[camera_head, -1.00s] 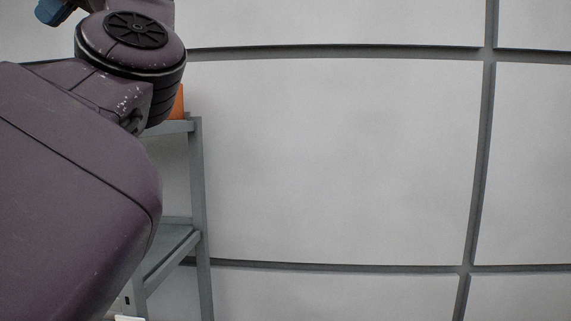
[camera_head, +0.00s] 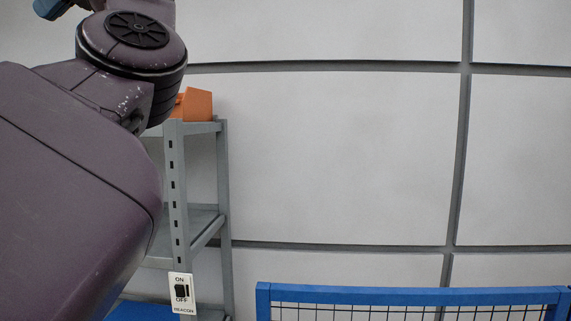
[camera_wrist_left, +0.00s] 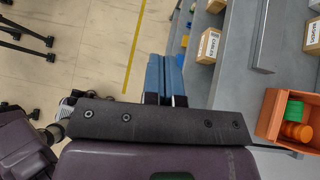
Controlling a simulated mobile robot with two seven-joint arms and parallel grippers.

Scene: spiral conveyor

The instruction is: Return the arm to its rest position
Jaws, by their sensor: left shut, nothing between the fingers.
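My left arm fills the left side of the head view, bent upward. A small blue part of my left gripper (camera_head: 50,8) shows at the top left edge, far from anything else in that view. In the left wrist view the two blue fingers of my left gripper (camera_wrist_left: 164,75) lie side by side, shut with nothing between them. They point away over the floor beside a grey shelf surface. My right gripper is in neither view.
A grey rack (camera_head: 177,220) stands behind my arm, with an orange bin (camera_head: 196,105) on top and an ON/OFF switch (camera_head: 181,292). A blue-framed mesh fence (camera_head: 400,296) is at lower right. The wrist view shows cartons (camera_wrist_left: 208,46) and another orange bin (camera_wrist_left: 268,115) on the right.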

